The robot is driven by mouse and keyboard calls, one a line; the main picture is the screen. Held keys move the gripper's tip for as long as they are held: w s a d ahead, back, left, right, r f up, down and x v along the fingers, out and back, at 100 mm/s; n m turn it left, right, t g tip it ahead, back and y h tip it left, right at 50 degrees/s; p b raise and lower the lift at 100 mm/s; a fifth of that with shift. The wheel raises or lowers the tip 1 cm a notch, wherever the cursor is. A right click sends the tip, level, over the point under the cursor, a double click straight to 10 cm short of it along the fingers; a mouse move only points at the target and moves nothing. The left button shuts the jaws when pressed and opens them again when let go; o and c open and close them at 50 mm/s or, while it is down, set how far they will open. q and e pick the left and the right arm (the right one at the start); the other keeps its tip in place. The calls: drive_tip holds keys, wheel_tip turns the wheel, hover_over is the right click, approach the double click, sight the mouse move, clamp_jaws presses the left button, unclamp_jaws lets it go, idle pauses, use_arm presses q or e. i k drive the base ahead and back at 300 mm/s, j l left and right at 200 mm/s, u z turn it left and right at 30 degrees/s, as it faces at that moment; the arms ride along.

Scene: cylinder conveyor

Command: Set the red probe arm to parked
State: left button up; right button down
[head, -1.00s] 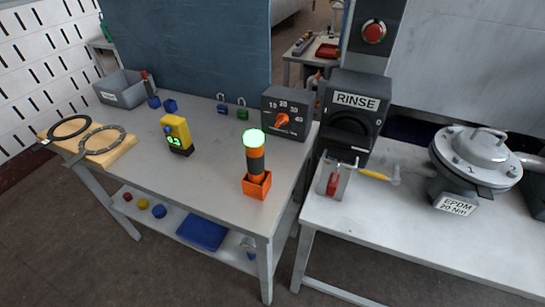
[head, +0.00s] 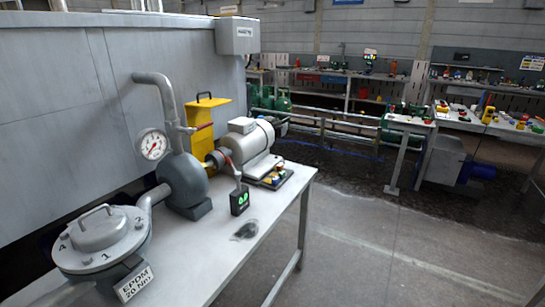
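I cannot clearly make out a red probe arm in the head view. A thin red curved piece (head: 227,158) shows beside the pump, above a small black device (head: 239,201) with a green lit display; I cannot tell whether it is the probe arm. A thin grey stem rises from the black device. Neither of my grippers is in view.
The grey bench (head: 262,230) carries a lidded vessel (head: 102,238) labelled EPDM 20 Nm, a pressure gauge (head: 153,144), a yellow guard (head: 201,125) and a motor (head: 250,143). A dark patch (head: 246,230) lies near the device. Open floor (head: 380,250) is at right.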

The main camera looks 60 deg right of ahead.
sight(237, 175)
drive_tip(key=i+l+z, duration=0.1)
drive_tip(key=z, duration=0.35)
drive_tip(key=i+l+z, duration=0.15)
drive_tip(key=l+z, duration=0.15)
drive_tip(key=z, duration=0.15)
drive_tip(key=i+l+z, duration=0.1)
drive_tip(key=z, duration=0.35)
drive_tip(key=i, duration=0.05)
